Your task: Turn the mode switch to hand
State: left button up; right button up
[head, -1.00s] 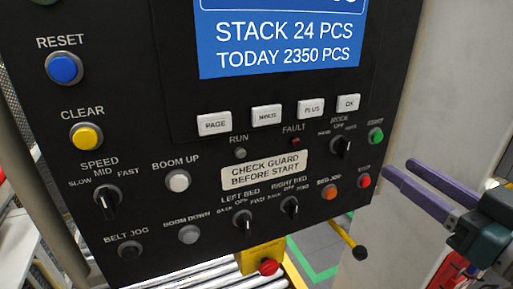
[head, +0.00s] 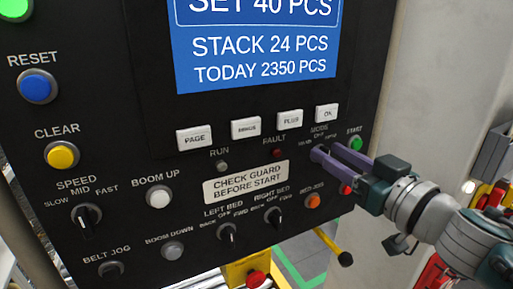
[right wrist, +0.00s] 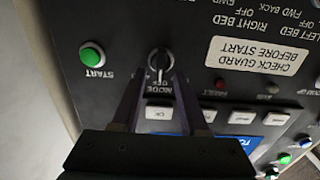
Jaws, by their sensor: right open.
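The mode switch (right wrist: 160,62) is a small black rotary knob in the right wrist view, which shows the panel upside down. Its white mark points toward the OFF label below it in that picture. My right gripper (right wrist: 159,80) is open, with one finger on each side of the knob; whether they touch it I cannot tell. In the head view my right gripper (head: 327,152) reaches in from the right to the panel under the MODE label, and its fingers hide most of the knob. My left gripper is not in view.
The green START button (right wrist: 92,55) sits close beside the knob. The white OK button (head: 327,112) is just above the MODE label. A red button (head: 346,188) is partly behind my right gripper. Other selector knobs, such as right bed (head: 278,218), are lower on the panel (head: 130,250).

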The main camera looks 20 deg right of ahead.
grip_shut()
jog(key=shift+n, duration=0.3)
dwell(0.5)
jog(key=shift+s+a+f+n+b, duration=0.1)
jog(key=shift+a+n+b, duration=0.1)
jog(key=shift+n, duration=1.2)
jog(key=shift+w+a+f+n+b, duration=0.1)
jog(key=shift+a+n+b, duration=0.1)
jog(key=shift+n, duration=1.2)
jog(key=shift+s+a+n+b, duration=0.1)
jog(key=shift+n+b, duration=0.1)
jog(key=shift+n, duration=1.2)
grip_release()
